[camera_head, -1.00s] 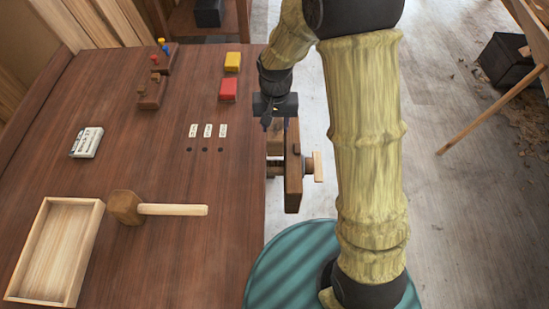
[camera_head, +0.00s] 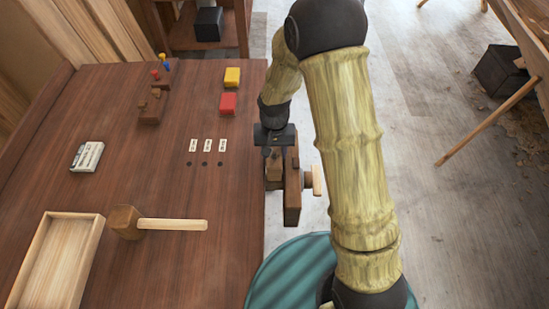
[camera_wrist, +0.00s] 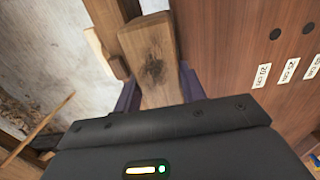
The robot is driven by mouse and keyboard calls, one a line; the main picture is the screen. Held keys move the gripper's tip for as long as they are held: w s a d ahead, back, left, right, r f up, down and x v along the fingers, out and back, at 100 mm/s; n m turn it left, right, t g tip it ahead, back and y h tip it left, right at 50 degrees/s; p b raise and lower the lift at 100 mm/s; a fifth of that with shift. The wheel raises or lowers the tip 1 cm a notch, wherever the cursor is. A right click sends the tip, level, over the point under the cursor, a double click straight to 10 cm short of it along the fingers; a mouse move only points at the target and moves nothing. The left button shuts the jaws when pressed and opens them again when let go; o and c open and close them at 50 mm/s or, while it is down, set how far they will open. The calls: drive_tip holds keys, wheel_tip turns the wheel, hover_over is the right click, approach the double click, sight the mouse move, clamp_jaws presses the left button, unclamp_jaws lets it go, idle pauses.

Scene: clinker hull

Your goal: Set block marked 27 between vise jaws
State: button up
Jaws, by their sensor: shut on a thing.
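My gripper (camera_head: 275,140) is over the vise at the right edge of the bench. In the wrist view, its dark fingers (camera_wrist: 158,86) are shut on a brown wooden block (camera_wrist: 150,48) with a dark knot in its grain. No number shows on the block face I see. The wooden vise (camera_head: 292,195) has a pale handle (camera_head: 317,180) on its right side. In the head view, the block's lower part appears close to the vise jaws. I cannot tell whether it is between them or above them.
Three labels with holes (camera_head: 205,163) lie left of the vise.

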drive_tip(key=shift+f+p, duration=0.4)
drive_tip(key=shift+f, duration=1.65)
drive_tip(key=shift+f, duration=0.2)
drive_tip(key=o, duration=1.3)
drive_tip(key=shift+s, duration=0.1)
drive_tip(key=shift+s+d+f, duration=0.1)
drive_tip(key=shift+d, duration=0.05)
drive_tip(key=shift+d+r, duration=0.1)
drive_tip(key=shift+r, duration=0.4)
drive_tip(key=r, duration=0.4)
drive_tip(key=r+b, duration=0.1)
drive_tip(key=r, duration=0.2)
drive_tip(key=r+b, duration=0.1)
drive_tip(key=r, duration=0.3)
drive_tip(key=shift+a+r, duration=0.25)
drive_tip(key=shift+r, duration=0.1)
